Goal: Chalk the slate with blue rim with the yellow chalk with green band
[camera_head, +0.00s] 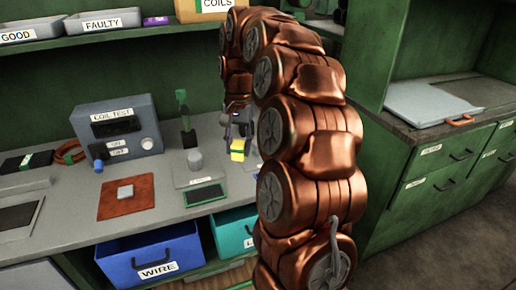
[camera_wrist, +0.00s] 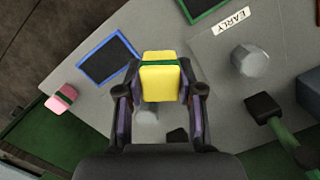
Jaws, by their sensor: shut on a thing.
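My gripper (camera_head: 239,125) is shut on the yellow chalk with green band (camera_head: 237,151) and holds it above the bench, pointing down in the head view. In the wrist view the yellow chalk (camera_wrist: 161,84) sits between the fingertips of my gripper (camera_wrist: 160,92), its green band across the upper part. The slate with blue rim (camera_wrist: 108,60) lies flat on the bench to the left of the chalk in the wrist view, apart from it. Its face looks dark and bare.
A green-rimmed slate (camera_head: 204,195) lies near the front edge. A pink banded chalk (camera_wrist: 62,98) lies near the blue-rimmed slate. A grey knob (camera_head: 195,160) stands on a labelled plate, with a green-handled tool (camera_head: 184,115) behind it. Open blue (camera_head: 150,252) and teal (camera_head: 236,230) bins sit below.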

